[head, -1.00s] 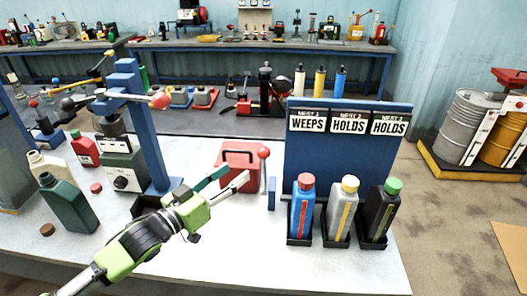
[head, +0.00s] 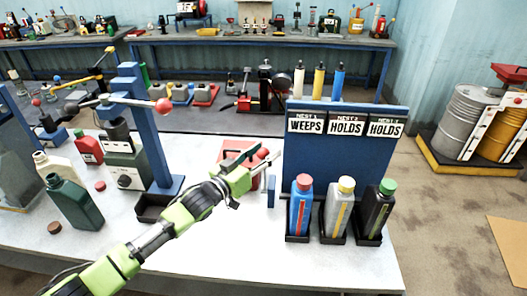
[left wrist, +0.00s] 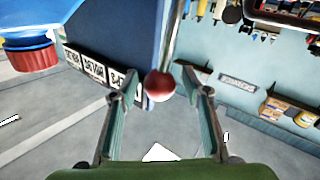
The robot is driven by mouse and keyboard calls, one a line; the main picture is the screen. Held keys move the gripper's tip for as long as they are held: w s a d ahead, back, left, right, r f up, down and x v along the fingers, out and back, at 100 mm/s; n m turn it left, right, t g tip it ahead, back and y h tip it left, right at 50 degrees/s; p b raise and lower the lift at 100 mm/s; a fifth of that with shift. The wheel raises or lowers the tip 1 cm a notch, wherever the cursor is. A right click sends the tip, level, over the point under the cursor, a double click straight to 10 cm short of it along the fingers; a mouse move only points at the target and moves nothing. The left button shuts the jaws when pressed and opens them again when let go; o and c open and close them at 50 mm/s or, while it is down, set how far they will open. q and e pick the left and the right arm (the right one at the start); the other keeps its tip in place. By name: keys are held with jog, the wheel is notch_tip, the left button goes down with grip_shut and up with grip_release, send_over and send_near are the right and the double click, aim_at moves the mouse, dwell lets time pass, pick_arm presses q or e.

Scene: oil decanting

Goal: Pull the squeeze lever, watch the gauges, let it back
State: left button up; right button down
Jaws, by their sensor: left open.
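A lever with a red ball knob (head: 262,153) stands on the bench just left of the blue board. In the left wrist view, its red knob (left wrist: 159,86) sits between my fingers at the end of a grey rod (left wrist: 172,38). My left gripper (head: 256,159) is open, with one finger on each side of the knob; I cannot tell whether either touches it. Blue (head: 301,211), grey (head: 338,213) and black (head: 374,215) bottles with coloured vertical strips stand before the board. No dial gauge is clear. My right gripper is not in view.
The blue board (head: 300,161) carries WEEPS, HOLDS and HOLDS signs. A red box (head: 226,150) is partly hidden behind my gripper. A blue-post stand (head: 152,140) with another red-knobbed handle (head: 163,105) and a green bottle (head: 75,203) are at left.

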pick_arm(q)
grip_shut()
jog(key=s+f+m+t+h+b, duration=0.3)
jog(key=s+f+m+h+b, duration=0.2)
jog(key=s+b, duration=0.5)
jog(key=shift+s+f+b, duration=0.25)
jog(key=shift+s+b, duration=0.1)
jog(key=shift+b, duration=2.95)
grip_release()
